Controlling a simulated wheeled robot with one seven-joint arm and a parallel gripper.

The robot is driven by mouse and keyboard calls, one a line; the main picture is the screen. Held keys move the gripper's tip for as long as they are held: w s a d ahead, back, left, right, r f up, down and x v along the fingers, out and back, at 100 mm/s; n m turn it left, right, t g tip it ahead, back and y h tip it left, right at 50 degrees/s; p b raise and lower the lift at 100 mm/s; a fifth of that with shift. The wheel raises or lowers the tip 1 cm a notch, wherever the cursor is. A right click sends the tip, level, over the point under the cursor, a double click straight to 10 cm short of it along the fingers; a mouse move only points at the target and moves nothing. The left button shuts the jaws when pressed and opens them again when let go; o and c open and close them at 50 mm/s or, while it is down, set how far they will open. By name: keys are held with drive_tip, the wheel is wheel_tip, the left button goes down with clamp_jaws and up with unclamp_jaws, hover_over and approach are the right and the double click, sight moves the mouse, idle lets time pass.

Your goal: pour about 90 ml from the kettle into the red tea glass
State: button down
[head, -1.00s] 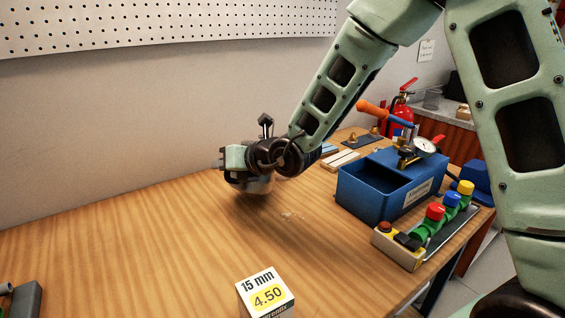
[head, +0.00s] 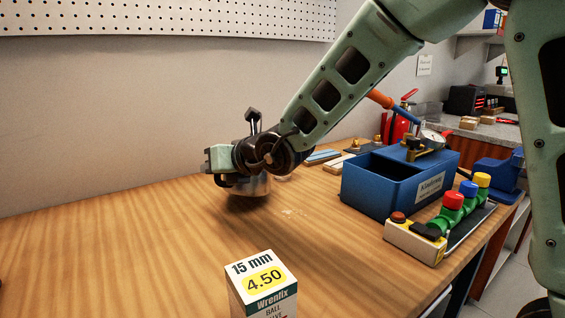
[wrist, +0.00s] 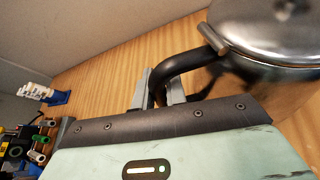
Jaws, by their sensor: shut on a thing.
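The kettle (wrist: 265,25) is polished steel with a black handle (wrist: 190,65), at the upper right of the wrist view. My gripper (wrist: 160,88) is shut on the handle, with one grey finger on each side of it. In the head view my gripper (head: 222,165) is at mid-left over the bench and hides most of the kettle; only a strip of its steel body (head: 255,187) shows below. I cannot tell whether its base touches the wood. No red tea glass shows in either view.
A 15 mm valve box (head: 262,285) stands at the front. A blue toolbox (head: 395,185) and a rack of coloured valves (head: 430,225) stand on the right. Flat blocks (head: 335,163) lie behind. The bench (head: 120,240) is clear on the left.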

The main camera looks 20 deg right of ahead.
drive_tip(key=b, duration=0.1)
drive_tip(key=f+b, duration=0.1)
drive_tip(key=b, duration=0.1)
drive_tip(key=shift+s+a, duration=0.1)
drive_tip(key=shift+a, duration=0.1)
drive_tip(key=shift+s+f+n+b, duration=0.1)
drive_tip(key=shift+f+n+b, duration=0.15)
drive_tip(key=shift+b, duration=0.65)
drive_tip(key=f+b, duration=0.1)
drive_tip(key=b, duration=0.5)
drive_tip(key=a+f+n+b, duration=0.1)
drive_tip(key=b, duration=0.6)
drive_tip(key=shift+s+t+h, duration=0.2)
drive_tip(key=shift+t+h, duration=0.1)
drive_tip(key=shift+h, duration=0.1)
drive_tip(key=b, duration=0.3)
drive_tip(key=shift+s+a+f, duration=0.1)
drive_tip(key=shift+s+n+b, duration=0.1)
drive_tip(key=shift+n+b, duration=0.15)
drive_tip(key=shift+b, duration=0.35)
